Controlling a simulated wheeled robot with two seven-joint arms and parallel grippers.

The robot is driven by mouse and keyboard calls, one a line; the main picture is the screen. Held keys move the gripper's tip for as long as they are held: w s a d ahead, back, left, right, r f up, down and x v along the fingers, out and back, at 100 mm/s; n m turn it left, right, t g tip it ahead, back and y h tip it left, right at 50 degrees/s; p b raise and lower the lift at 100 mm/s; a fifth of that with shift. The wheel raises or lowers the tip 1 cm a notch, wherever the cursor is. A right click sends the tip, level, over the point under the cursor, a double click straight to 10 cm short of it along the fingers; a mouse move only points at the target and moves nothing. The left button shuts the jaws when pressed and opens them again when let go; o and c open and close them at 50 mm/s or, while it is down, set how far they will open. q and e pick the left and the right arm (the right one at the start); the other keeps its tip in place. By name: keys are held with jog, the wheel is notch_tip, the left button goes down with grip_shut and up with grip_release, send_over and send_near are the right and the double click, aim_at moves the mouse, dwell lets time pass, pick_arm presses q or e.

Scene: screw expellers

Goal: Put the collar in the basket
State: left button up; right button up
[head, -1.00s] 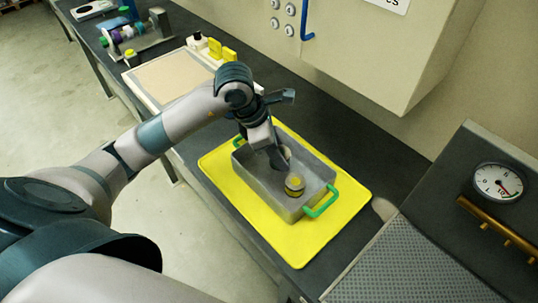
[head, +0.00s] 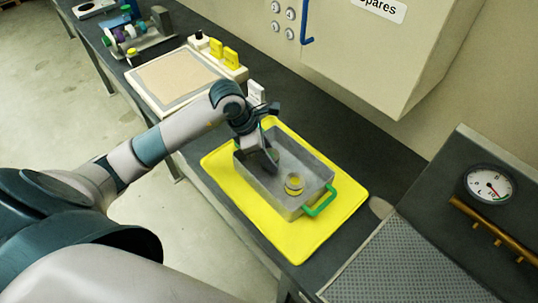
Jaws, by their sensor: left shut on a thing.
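The basket (head: 262,186) is an open grey metal tray with green handles. My left gripper (head: 270,158) points down into its far left part and is shut on a small greyish thing, apparently the collar. My fingers and wrist hide most of it, so I cannot tell whether it touches the basket floor. My right gripper is out of view.
The basket sits on a yellow mat (head: 300,248) on the dark bench. A tan-topped board (head: 175,78) and a rack of coloured parts (head: 135,40) lie farther left. A wall cabinet (head: 385,50) overhangs behind. A panel with a gauge (head: 488,186) stands at right.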

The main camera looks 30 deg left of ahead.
pick_arm(q)
jog(key=shift+f, duration=0.55)
jog(key=shift+f, duration=0.15)
jog(key=o, duration=1.2)
